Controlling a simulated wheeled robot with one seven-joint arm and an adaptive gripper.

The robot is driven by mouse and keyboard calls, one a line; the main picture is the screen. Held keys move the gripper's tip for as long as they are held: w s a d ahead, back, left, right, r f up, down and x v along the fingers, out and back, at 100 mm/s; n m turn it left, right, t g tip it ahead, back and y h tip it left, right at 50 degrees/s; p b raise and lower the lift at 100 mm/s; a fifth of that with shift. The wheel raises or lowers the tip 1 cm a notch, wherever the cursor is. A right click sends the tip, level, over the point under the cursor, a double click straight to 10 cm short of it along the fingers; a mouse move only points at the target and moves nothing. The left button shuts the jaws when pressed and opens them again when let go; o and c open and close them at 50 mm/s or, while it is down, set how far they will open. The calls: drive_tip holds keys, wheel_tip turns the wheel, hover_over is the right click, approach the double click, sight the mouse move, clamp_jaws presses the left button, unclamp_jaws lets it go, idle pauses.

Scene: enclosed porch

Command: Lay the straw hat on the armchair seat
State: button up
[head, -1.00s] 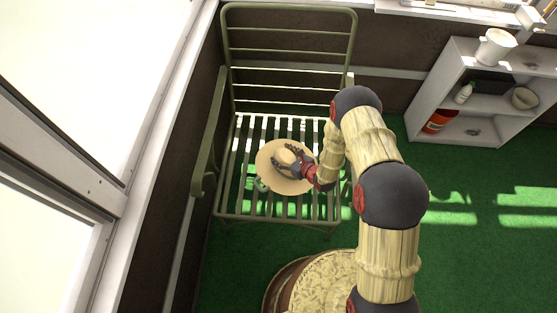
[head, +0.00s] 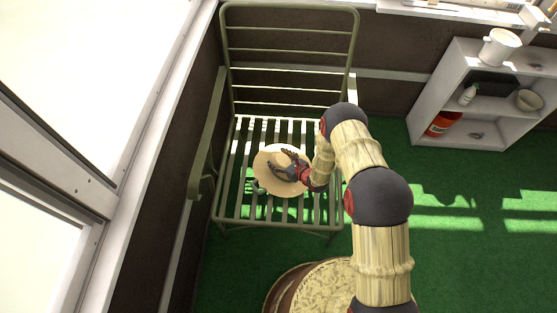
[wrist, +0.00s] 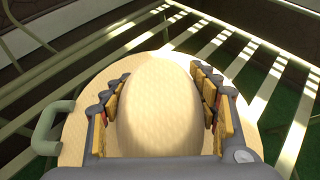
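The straw hat (head: 262,166) is pale and round, brim down, over the middle-left of the slatted seat of the green metal armchair (head: 232,209). My gripper (head: 282,169) reaches in from the right. In the wrist view its padded fingers (wrist: 162,105) stand on both sides of the hat's crown (wrist: 160,88) and appear to press on it. I cannot tell whether the brim touches the slats. A small green thing with a loop handle (wrist: 45,130) shows at the brim's left edge; its body is mostly hidden.
The window wall is close beside the chair's left armrest (head: 207,135). A round patterned table or stool (head: 325,285) stands in front. At the right, a white shelf (head: 440,95) holds a white mug (head: 499,46), bottles and a bowl. Green floor (head: 470,245) lies open at right.

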drive_tip(key=o, duration=0.5)
